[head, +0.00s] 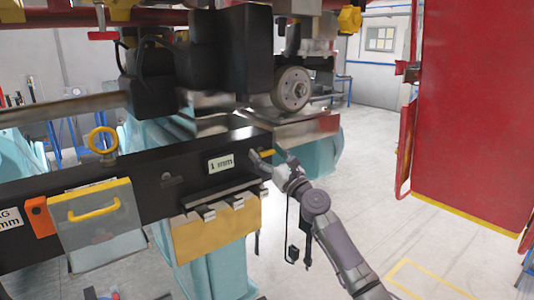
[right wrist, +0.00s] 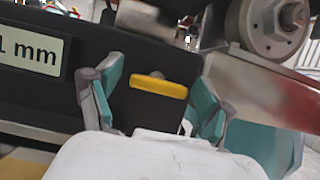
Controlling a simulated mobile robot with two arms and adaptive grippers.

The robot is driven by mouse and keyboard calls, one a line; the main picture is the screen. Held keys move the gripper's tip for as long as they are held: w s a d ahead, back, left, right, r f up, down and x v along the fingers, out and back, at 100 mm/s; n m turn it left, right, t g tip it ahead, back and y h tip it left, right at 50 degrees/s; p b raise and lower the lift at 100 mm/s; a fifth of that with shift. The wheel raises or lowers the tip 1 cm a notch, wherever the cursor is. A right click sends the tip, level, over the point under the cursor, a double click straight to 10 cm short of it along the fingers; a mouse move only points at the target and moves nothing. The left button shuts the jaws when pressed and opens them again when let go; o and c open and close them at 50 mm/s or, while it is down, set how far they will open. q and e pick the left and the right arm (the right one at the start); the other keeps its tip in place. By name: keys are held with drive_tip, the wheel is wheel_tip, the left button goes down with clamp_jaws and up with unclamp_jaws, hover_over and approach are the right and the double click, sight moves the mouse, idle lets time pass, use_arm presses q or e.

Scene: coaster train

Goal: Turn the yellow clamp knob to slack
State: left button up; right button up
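The yellow clamp knob (right wrist: 158,86) is a short yellow bar on the face of a black beam (right wrist: 100,45). The bar lies nearly level, tipped slightly down to the right in the right wrist view. In the head view the knob (head: 267,153) shows at the right end of the beam, beside a "1 mm" label (head: 221,163). My right gripper (right wrist: 153,100) is open, with one teal-padded finger on each side of the knob and a visible gap on both sides. Depth between fingertips and knob is hard to tell. My left gripper is not in view.
A grey wheel (head: 291,89) and metal parts sit just above the knob. A box with a yellow handle (head: 94,209), a yellow ring (head: 102,140) and a tan block (head: 215,234) are to the left.

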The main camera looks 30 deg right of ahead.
drive_tip(key=c, duration=1)
drive_tip(key=shift+f+n+y+b, duration=0.15)
drive_tip(key=shift+n+y+b, duration=0.25)
drive_tip(key=shift+n+b, duration=0.5)
drive_tip(key=shift+c, duration=0.3)
drive_tip(key=n+y+b, duration=0.1)
drive_tip(key=n+b, duration=0.2)
drive_tip(key=n+g+y+b, duration=0.1)
drive_tip(key=n+y+b, duration=0.1)
drive_tip(key=n+b, duration=0.1)
drive_tip(key=shift+n+g, duration=0.3)
drive_tip(key=shift+n, duration=0.2)
drive_tip(key=n+g+y+b, duration=0.1)
drive_tip(key=n+b, duration=0.1)
drive_tip(key=n, duration=0.1)
drive_tip(key=shift+a+n+y, duration=0.1)
drive_tip(key=shift+n+y, duration=0.2)
drive_tip(key=shift+y, duration=0.1)
drive_tip(key=shift+n+g+b, duration=0.5)
drive_tip(key=shift+n+b, duration=0.05)
drive_tip(key=shift+n, duration=0.45)
drive_tip(key=shift+n+g+y, duration=0.4)
drive_tip(key=shift+n, duration=0.7)
drive_tip(key=shift+n+g, duration=0.4)
drive_tip(key=shift+n, duration=0.6)
drive_tip(key=shift+n+g, duration=0.7)
drive_tip(key=shift+n, duration=1.1)
